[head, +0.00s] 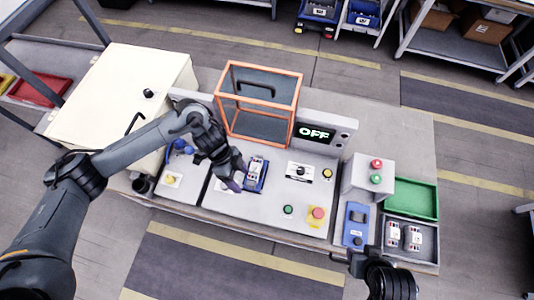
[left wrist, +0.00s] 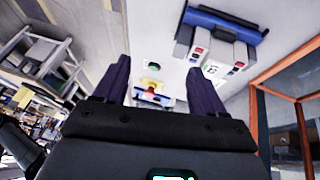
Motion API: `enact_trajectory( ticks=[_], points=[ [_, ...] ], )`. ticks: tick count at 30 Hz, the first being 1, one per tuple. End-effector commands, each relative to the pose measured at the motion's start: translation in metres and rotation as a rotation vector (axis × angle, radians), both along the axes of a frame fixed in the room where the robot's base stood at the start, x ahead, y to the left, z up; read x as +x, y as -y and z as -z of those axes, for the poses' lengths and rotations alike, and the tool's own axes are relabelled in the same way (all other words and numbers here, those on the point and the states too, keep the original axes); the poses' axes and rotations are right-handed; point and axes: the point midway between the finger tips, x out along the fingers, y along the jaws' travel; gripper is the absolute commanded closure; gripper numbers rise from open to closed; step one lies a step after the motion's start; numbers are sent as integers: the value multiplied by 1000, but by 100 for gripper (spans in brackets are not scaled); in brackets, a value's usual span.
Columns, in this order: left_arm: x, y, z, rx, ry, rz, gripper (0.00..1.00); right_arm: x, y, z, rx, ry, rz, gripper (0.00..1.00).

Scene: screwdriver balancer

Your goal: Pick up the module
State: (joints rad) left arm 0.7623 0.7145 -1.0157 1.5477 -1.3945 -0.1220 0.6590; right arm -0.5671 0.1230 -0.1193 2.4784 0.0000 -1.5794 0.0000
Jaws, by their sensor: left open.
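A white-grey module (head: 257,168) sits in a blue holder (head: 251,186) on the grey work panel. In the left wrist view the module (left wrist: 216,48) shows to the upper right, with its blue holder (left wrist: 222,20) behind it. My left gripper (head: 237,183) is just left of the holder, apart from the module. Its two dark purple fingers (left wrist: 162,82) are spread with nothing between them. Two more modules (head: 403,234) lie in a grey tray at the right. My right gripper (head: 355,258) is at the lower right, near the bench's front edge; its fingers are unclear.
An orange-framed clear guard (head: 258,103) stands behind the holder, beside a display reading OFF (head: 314,133). Buttons (head: 316,213) and a knob sit to the right. A button box (head: 372,180), blue fixture (head: 355,226) and green tray (head: 412,198) occupy the right end.

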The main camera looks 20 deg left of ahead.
Motion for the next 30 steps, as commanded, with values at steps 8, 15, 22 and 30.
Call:
enact_trajectory(
  ticks=[8,15,22,30],
  points=[
    [72,-27,-43,42,169,-23,30,-10,-2,31,4,-25,0,57],
    [80,-16,-30,40,191,-22,30,-6,-3,28,8,-14,3,57],
    [81,-5,-6,39,193,-23,30,-5,-2,28,8,-13,3,57],
    [81,3,8,39,192,-21,30,-5,-1,26,3,-12,0,57]
  ],
)
